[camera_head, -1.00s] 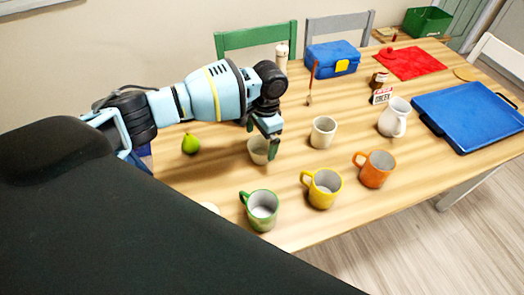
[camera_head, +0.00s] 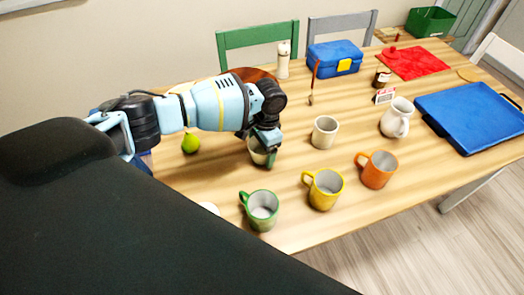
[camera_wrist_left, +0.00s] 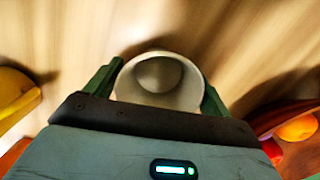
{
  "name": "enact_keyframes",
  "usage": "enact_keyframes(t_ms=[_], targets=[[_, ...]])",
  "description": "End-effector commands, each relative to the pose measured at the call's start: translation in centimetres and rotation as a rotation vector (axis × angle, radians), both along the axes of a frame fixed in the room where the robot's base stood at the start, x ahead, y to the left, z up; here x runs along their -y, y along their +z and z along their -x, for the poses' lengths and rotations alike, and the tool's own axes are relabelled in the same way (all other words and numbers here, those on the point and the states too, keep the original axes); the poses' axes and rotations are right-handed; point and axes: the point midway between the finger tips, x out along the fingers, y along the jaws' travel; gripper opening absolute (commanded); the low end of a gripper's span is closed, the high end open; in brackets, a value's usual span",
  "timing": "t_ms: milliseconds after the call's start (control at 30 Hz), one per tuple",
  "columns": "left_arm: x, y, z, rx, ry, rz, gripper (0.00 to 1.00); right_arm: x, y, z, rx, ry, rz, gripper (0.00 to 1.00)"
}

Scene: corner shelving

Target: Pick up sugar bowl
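The sugar bowl (camera_head: 256,150) is a small off-white, round, open vessel on the near-left part of the wooden table. My left gripper (camera_head: 263,147) points down at it and partly covers it. In the left wrist view the bowl (camera_wrist_left: 160,80) sits between the two green fingers (camera_wrist_left: 160,88). One finger lies against each side, and the gripper looks shut on it. I cannot tell whether the bowl's base is clear of the table. My right gripper is not in view.
A green mug (camera_head: 261,210), yellow mug (camera_head: 324,190) and orange mug (camera_head: 378,170) stand in front and to the right. A white cup (camera_head: 324,132) and white jug (camera_head: 396,118) stand beyond. A green pear (camera_head: 190,143) lies left. A brown bowl (camera_head: 258,75) is partly behind my arm.

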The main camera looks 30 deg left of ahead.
Motion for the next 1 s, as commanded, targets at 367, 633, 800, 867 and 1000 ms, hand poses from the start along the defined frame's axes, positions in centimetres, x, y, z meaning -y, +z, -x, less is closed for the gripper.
enact_keyframes(t_ms=[367,633,800,867,1000], targets=[[0.0,0.0,0.0,0.001,0.0,0.001,0.45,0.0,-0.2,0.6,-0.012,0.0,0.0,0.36],[0.0,1.3,-0.1,0.002,0.001,0.0,0.45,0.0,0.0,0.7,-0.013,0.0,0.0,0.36],[0.0,4.4,-0.2,0.007,0.0,0.002,0.45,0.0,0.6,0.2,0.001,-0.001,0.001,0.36],[0.0,5.6,-0.1,0.007,0.0,0.002,0.45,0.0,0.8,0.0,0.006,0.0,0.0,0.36],[0.0,8.0,-0.1,0.005,-0.001,0.001,0.45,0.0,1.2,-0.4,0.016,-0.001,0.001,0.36]])
